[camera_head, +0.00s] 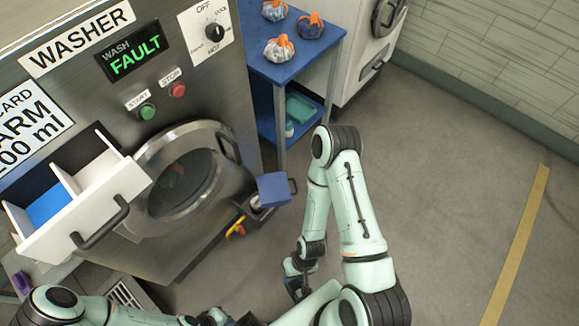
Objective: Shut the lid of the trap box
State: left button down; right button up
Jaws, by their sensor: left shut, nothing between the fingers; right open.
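The trap box (256,213) is a small dark box low at the right side of the washer front. Its blue lid (274,188) stands raised and tilted above the opening, with a small dark loop at its right edge. A light item shows inside the box under the lid. My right gripper (296,288) is open and empty, below and to the right of the box, apart from it. My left gripper (238,319) is shut and empty at the bottom edge, partly cut off, well below the box.
A yellow and red handle (236,229) sits beside the box. The detergent drawer (85,215) juts out at the left. The round washer door (185,175) is closed. A blue cart (300,68) with several tied bags stands behind. The floor at right is clear.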

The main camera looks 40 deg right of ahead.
aim_at(273, 188)
jog(key=k+l, duration=0.1)
jog(key=l, duration=0.35)
jog(key=k+l, duration=0.15)
jog(key=l, duration=0.3)
jog(key=k+l, duration=0.1)
jog(key=l, duration=0.4)
jog(key=k+l, duration=0.1)
jog(key=l, duration=0.35)
jog(key=i+l+u, duration=0.1)
jog(key=i+u, duration=0.2)
jog(key=u, duration=0.2)
jog(key=i+l+u, duration=0.2)
jog(key=u, duration=0.3)
jog(key=i, duration=0.1)
